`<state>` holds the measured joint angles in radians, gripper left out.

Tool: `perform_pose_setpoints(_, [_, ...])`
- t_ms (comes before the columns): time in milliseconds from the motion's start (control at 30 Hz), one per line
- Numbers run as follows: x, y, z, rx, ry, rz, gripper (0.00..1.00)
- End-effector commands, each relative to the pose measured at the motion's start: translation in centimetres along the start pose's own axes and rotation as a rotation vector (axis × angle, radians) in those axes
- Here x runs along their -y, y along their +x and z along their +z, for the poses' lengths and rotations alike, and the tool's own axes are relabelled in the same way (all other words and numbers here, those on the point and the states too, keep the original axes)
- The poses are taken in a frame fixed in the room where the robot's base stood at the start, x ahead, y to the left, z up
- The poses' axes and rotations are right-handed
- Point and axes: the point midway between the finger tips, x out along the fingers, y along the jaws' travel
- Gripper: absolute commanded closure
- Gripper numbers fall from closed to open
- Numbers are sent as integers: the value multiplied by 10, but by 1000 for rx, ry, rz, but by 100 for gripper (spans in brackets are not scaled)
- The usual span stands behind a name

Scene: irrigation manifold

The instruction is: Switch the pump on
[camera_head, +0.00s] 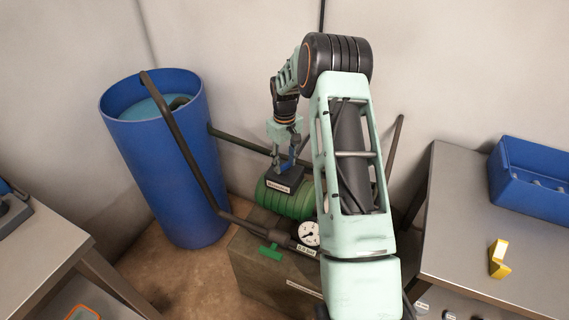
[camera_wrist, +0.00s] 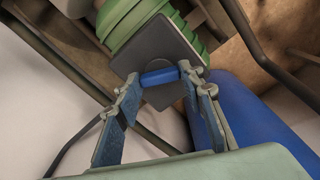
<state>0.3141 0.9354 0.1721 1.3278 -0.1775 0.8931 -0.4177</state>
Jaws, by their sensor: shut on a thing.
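The green ribbed pump (camera_head: 290,203) sits on a box-like base, partly hidden behind my arm. A dark switch box (camera_head: 288,178) with a small label on its side is on top of the pump. My gripper (camera_head: 287,164) points down at the box's top face. In the wrist view a blue bar-shaped knob (camera_wrist: 160,77) stands on a round dark disc on the box (camera_wrist: 150,47). My fingertips are shut on the two ends of this knob. The knob is hidden in the head view.
A blue water barrel (camera_head: 165,160) stands left, with a dark pipe (camera_head: 180,145) running from it. A pressure gauge (camera_head: 309,233) and green valve handle (camera_head: 269,252) are in front of the pump. A right-hand table (camera_head: 470,220) holds a blue bin (camera_head: 530,178) and yellow bracket (camera_head: 498,259).

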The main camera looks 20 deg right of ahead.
Motion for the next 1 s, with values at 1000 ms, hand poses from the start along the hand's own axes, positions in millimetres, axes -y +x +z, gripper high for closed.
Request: perform_pose_setpoints(1000, [0, 0, 0, 0, 647, 0, 88])
